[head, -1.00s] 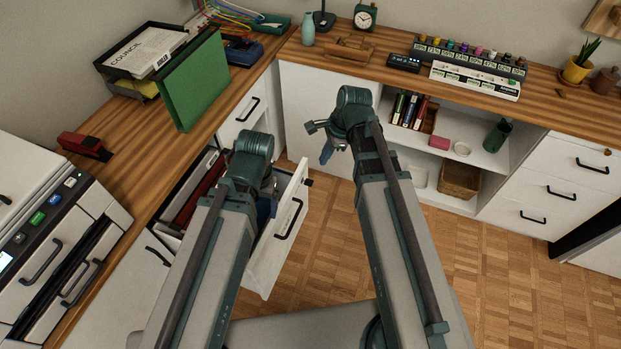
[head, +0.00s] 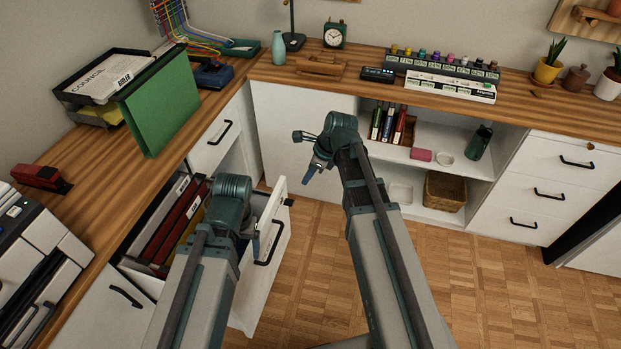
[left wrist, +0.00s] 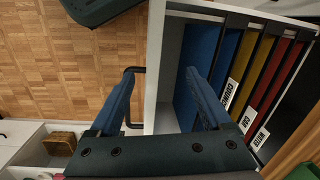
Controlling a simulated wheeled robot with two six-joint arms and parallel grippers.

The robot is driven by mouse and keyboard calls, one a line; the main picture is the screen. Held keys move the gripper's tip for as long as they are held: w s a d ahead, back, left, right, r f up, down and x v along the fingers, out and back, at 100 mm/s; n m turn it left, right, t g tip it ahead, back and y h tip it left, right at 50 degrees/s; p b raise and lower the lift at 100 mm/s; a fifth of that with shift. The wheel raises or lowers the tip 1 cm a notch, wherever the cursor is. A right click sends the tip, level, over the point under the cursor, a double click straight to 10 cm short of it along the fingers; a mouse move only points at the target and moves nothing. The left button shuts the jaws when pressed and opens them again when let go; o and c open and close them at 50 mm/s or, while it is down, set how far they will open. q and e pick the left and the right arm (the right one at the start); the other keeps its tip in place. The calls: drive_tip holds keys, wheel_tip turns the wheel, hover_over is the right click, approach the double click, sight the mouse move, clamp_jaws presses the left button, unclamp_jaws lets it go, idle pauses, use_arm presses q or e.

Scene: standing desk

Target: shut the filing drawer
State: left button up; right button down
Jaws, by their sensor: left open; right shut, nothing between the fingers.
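The filing drawer (head: 257,285) stands pulled out of the left cabinet, its white front bearing a dark bar handle (head: 268,234). Red, yellow and blue folders (left wrist: 236,62) hang inside. My left gripper (left wrist: 165,98) is open at the drawer front; in the left wrist view its blue fingers appear on either side of the front's top edge (left wrist: 158,70), the left one over the handle. Contact cannot be told. In the head view my left wrist partly hides the drawer and the fingers. My right gripper (head: 311,174) is shut and empty, in the air right of the drawer.
The wooden desktop (head: 225,92) runs along the left and back. An open shelf (head: 430,165) and a white drawer unit (head: 560,185) are at the back right. The parquet floor (head: 480,280) is clear.

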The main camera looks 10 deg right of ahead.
sight(244, 258)
use_arm(q)
wheel_tip(244, 258, down, 5)
drive_tip(key=b, duration=0.4)
drive_tip(key=shift+f, duration=0.1)
drive_tip(key=shift+r+p, duration=0.35)
drive_tip(key=shift+r, duration=0.05)
use_arm(e)
drive_tip(key=w+a+f, duration=0.3)
drive_tip(key=a+f, duration=0.1)
drive_tip(key=a, duration=0.1)
drive_tip(key=shift+f, duration=0.25)
